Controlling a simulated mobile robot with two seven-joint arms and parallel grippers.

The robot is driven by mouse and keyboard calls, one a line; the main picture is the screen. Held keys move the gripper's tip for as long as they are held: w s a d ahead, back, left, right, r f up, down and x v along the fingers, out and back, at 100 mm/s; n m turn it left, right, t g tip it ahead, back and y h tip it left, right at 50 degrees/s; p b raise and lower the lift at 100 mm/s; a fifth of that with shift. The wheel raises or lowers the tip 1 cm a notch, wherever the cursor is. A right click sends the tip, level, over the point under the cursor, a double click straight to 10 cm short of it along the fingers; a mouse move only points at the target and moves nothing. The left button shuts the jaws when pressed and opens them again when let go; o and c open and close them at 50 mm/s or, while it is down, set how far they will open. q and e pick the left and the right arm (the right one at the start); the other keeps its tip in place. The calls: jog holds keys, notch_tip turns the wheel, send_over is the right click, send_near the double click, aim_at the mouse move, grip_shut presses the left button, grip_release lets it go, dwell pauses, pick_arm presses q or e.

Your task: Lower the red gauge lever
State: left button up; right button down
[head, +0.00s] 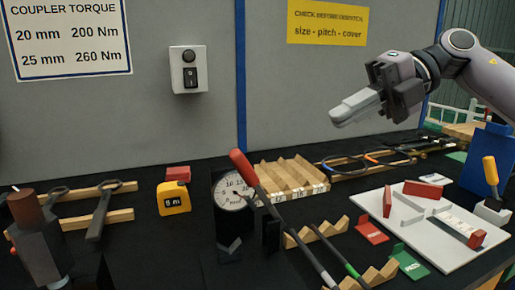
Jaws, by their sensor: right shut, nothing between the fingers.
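The red gauge lever (243,168) has a red grip at its upper end. It stands raised and tilted, with its grip towards the upper left, in front of the wooden rack. A round white dial gauge (234,192) on a dark stand is just left of it. My right gripper (345,112) is shut and empty. It is up in front of the grey wall, above and to the right of the lever, clearly apart from it. My left gripper is not in view. The lever's lower end and pivot are hard to make out.
A notched wooden rack (290,178) stands behind the lever. A white board (402,212) with red pieces lies at right, near red and green tags. A yellow tape measure (174,197) sits left of the gauge. A switch box (189,70) is on the wall.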

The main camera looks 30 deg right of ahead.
pick_arm(q)
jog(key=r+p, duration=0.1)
jog(key=p, duration=0.1)
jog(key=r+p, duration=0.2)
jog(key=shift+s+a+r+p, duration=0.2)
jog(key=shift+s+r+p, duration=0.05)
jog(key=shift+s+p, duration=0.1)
pick_arm(e)
jog(key=x, duration=1.3)
jog(key=shift+a+f, duration=0.15)
jog(key=shift+a, duration=0.1)
